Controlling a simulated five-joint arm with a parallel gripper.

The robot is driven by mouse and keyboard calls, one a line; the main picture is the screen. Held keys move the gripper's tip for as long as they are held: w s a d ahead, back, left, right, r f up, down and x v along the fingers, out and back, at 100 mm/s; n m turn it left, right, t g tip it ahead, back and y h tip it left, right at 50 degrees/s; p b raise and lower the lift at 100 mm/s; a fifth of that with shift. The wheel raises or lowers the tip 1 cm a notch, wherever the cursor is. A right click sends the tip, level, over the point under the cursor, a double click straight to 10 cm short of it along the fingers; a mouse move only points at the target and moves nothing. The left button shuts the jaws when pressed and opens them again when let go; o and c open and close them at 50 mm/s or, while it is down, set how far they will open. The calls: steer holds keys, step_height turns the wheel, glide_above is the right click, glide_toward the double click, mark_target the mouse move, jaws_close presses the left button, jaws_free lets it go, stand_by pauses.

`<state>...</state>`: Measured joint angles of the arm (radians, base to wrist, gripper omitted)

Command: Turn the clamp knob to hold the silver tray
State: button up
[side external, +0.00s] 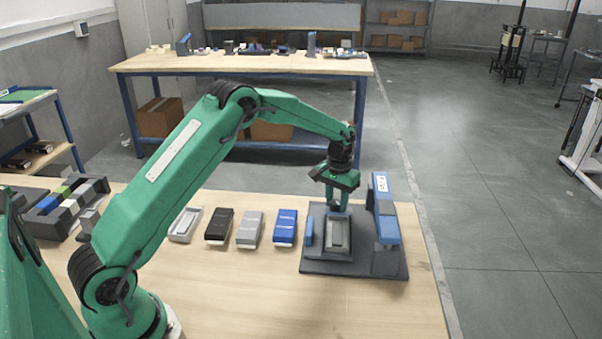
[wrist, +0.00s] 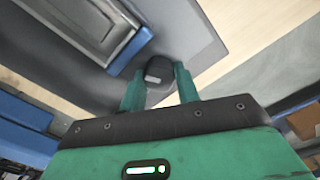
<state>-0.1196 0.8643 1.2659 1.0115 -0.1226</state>
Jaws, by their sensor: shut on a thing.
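The silver tray (side external: 338,246) sits flat on a dark grey fixture base (side external: 370,269) in the side external view. Part of the tray also shows at the upper left of the wrist view (wrist: 126,47). The clamp knob (wrist: 157,68) is a small dark knob with a pale mark, standing on the base beside the tray. My gripper (wrist: 160,84) points down with one finger on each side of the knob, shut on it. In the side external view my gripper (side external: 337,207) is at the tray's far end, and the knob is mostly hidden there.
A tall blue and grey bracket (side external: 384,210) rises right of the tray, close to my gripper. A small blue block (side external: 309,232) stands left of it. Blue (side external: 285,228), grey (side external: 249,230) and black (side external: 219,226) pieces lie in a row to the left.

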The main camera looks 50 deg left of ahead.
steer(key=o, duration=0.7)
steer(key=shift+c, duration=0.2)
steer(key=shift+r, duration=0.1)
steer(key=shift+r, duration=3.4)
steer(key=n, duration=0.2)
steer(key=r+n, duration=0.1)
steer(key=n, duration=0.6)
steer(key=shift+r, duration=0.4)
steer(key=shift+f, duration=0.1)
steer(key=shift+f, duration=4.3)
